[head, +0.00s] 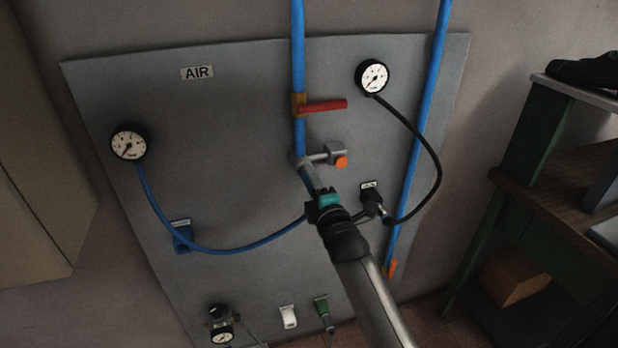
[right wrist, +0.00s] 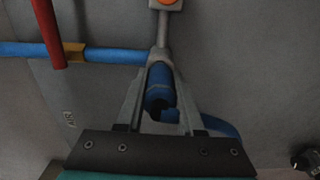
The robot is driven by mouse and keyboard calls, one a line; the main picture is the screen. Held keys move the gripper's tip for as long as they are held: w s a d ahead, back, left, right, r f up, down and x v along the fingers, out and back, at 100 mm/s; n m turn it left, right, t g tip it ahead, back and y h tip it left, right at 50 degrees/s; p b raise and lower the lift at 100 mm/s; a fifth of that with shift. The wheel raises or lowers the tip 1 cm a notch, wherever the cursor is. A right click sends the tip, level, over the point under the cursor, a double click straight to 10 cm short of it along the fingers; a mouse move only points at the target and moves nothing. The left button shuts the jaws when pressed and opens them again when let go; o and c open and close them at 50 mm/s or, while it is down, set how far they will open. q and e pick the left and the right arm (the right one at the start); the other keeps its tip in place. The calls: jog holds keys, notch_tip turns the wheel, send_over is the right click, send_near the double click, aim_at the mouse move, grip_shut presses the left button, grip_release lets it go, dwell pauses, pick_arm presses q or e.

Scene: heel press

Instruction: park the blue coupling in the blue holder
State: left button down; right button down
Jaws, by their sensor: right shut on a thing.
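The blue coupling (right wrist: 160,88) is between the two grey fingers of my right gripper (right wrist: 160,72) in the right wrist view. Its far end meets the grey outlet fitting (right wrist: 161,56) at the end of the blue pipe. In the head view my right gripper (head: 307,174) is shut at this outlet and mostly hides the coupling. A blue hose (head: 235,251) runs from the left gauge (head: 129,145) to the gripper. The blue holder (head: 182,237) is on the panel at the lower left, and the hose passes across it. My left gripper is not in view.
A red valve lever (head: 323,105) and a grey fitting with an orange button (head: 341,161) are just above my gripper. A black hose (head: 436,165) hangs from the right gauge (head: 372,76) to a black holder (head: 371,198). White (head: 289,316) and green holders (head: 321,305) are below.

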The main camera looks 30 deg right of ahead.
jog(key=shift+p+v, duration=1.8)
jog(key=shift+v, duration=0.95)
